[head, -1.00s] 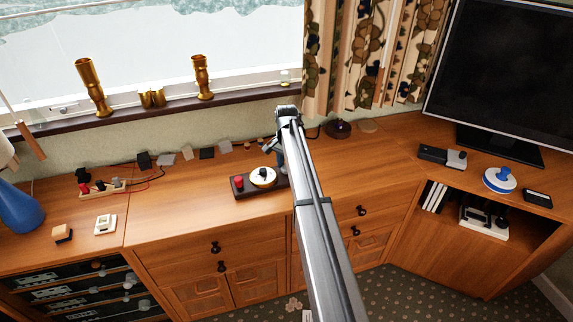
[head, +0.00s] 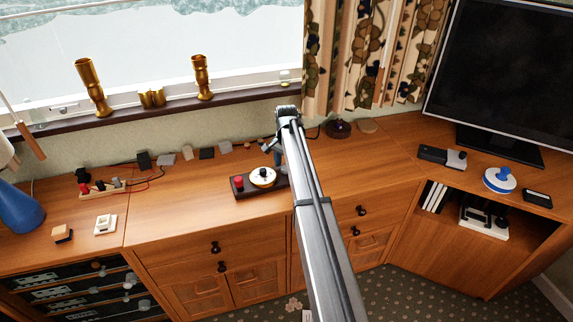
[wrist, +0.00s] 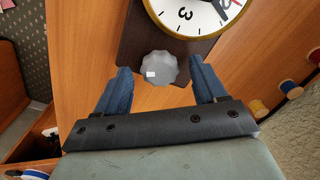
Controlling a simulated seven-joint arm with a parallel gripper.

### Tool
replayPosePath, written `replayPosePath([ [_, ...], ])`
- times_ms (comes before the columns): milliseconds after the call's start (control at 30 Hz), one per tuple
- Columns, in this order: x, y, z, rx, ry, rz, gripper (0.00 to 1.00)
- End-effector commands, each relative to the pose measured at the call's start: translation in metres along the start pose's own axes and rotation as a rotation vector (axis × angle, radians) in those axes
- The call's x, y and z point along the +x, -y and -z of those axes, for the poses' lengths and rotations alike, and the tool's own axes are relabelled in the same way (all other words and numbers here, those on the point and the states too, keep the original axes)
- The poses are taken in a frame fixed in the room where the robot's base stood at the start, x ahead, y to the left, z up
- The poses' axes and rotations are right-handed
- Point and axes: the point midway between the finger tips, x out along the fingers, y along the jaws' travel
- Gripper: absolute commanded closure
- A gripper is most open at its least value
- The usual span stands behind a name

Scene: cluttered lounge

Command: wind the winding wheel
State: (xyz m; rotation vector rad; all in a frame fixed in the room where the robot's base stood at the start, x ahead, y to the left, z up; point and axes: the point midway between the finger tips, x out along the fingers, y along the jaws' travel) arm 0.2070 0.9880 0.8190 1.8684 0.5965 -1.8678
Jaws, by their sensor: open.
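A dark board (head: 239,194) lies on the wooden cabinet top, with a white gold-rimmed dial (head: 262,178) and a red knob (head: 238,182) on it. In the head view my gripper (head: 277,157) is at the board's right end, and my arm hides that end.
A dark round object (head: 338,129) stands behind right. Brass vases (head: 202,77) stand on the sill. The cabinet top (head: 190,235) in front of the board is clear.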

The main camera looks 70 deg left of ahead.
Motion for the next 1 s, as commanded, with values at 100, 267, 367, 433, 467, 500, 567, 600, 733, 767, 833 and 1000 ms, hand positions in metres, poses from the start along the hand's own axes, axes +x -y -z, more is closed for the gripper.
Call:
replayPosePath([
  [100,0.000,0.000,0.000,0.000,0.000,0.000,0.29],
  [267,-0.009,0.000,0.000,0.000,-0.001,0.001,0.29],
  [367,-0.022,0.000,0.000,0.000,0.000,0.001,0.29],
  [433,-0.035,0.000,0.000,0.000,-0.001,0.001,0.29],
  [467,-0.041,0.001,0.001,0.000,-0.001,0.002,0.29],
  [500,-0.049,0.001,0.000,0.000,-0.001,0.001,0.29],
  [567,-0.061,0.000,0.000,0.000,-0.001,0.001,0.29],
  [600,-0.069,0.001,0.001,0.000,-0.001,0.002,0.29],
  [733,-0.093,0.001,0.001,0.000,-0.001,0.001,0.29],
  [767,-0.099,0.001,0.001,0.000,-0.001,0.001,0.29],
  [833,-0.110,0.001,0.000,0.000,-0.001,0.001,0.29],
  [1000,-0.128,0.000,0.000,0.000,-0.001,0.001,0.29],
])
